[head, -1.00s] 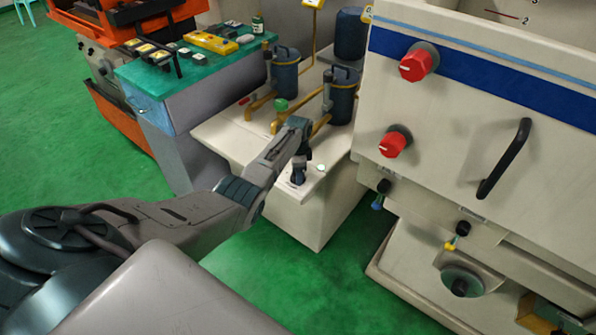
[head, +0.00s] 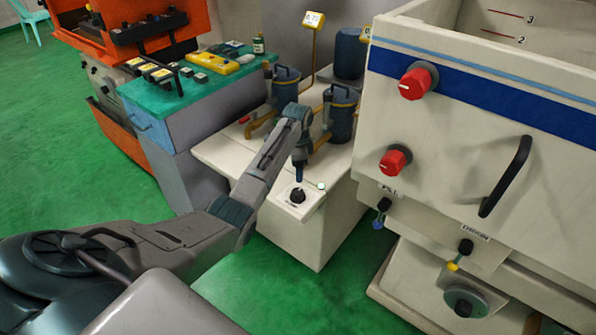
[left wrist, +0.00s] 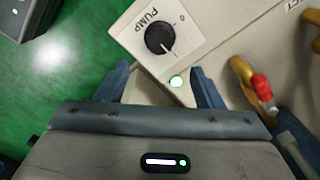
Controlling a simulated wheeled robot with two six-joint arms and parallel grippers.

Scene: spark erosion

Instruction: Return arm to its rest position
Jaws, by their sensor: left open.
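My left arm reaches in from the left in the head view. Its gripper (head: 299,175) is above the pale cabinet top, just above a black knob (head: 298,195), and apart from it. In the left wrist view the two blue-grey fingers (left wrist: 158,78) are spread with nothing between them that they hold. The black knob there (left wrist: 159,37) sits on a white plate marked PUMP, beyond the fingertips, its white mark pointing to the lower right. My right gripper is out of view.
Blue canisters (head: 342,115) with yellow pipes stand close behind the gripper. A large cream machine (head: 450,110) with red knobs is to the right. A teal-topped bench (head: 185,95) holding small items is at the left. Green floor is open at lower left.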

